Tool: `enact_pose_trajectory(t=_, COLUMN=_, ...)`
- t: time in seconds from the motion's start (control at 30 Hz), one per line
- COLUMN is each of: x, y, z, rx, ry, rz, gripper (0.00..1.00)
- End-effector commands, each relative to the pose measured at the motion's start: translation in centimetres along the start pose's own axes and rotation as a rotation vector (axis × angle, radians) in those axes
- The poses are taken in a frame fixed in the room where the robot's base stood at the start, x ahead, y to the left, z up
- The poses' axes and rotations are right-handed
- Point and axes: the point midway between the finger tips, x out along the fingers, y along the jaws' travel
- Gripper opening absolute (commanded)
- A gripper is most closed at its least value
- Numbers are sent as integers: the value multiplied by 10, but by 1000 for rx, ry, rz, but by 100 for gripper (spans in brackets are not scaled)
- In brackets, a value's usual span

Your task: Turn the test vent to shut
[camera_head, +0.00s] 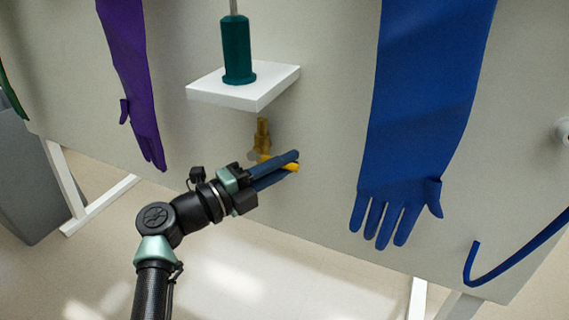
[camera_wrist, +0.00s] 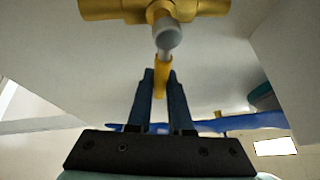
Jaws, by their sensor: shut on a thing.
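The test vent (camera_head: 262,134) is a small brass valve on the pale panel, below a white shelf. Its yellow lever (camera_head: 292,168) shows at my gripper's fingertips. In the wrist view the brass body (camera_wrist: 197,8) crosses the top, with a grey round stem below it. The yellow lever (camera_wrist: 161,75) runs down from the stem between my fingers. My gripper (camera_head: 288,163) is shut on the lever, and its blue fingers (camera_wrist: 160,95) lie on either side of it. Part of the lever is hidden by the fingers.
The white shelf (camera_head: 260,96) with a dark green bottle-shaped thing (camera_head: 237,50) stands out just above the vent. A large blue glove (camera_head: 415,120) hangs to the right and a purple glove (camera_head: 130,70) to the left. A blue hose (camera_head: 520,255) is at lower right.

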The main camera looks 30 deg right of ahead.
Motion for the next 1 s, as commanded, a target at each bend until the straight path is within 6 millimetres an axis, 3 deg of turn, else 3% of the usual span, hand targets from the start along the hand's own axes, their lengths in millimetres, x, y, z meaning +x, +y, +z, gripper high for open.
enact_pose_trajectory(t=0.07, x=0, y=2, z=0, rx=1, ry=0, rz=4, gripper=0)
enact_pose_trajectory(t=0.1, x=0, y=2, z=0, rx=1, ry=0, rz=4, gripper=22)
enact_pose_trajectory(t=0.27, x=0, y=1, z=0, rx=0, ry=0, rz=2, gripper=48)
enact_pose_trajectory(t=0.67, x=-10, y=0, z=1, rx=-1, ry=-4, rz=1, gripper=48)
enact_pose_trajectory(t=1.0, x=-80, y=-2, z=1, rx=-2, ry=-5, rz=1, gripper=48)
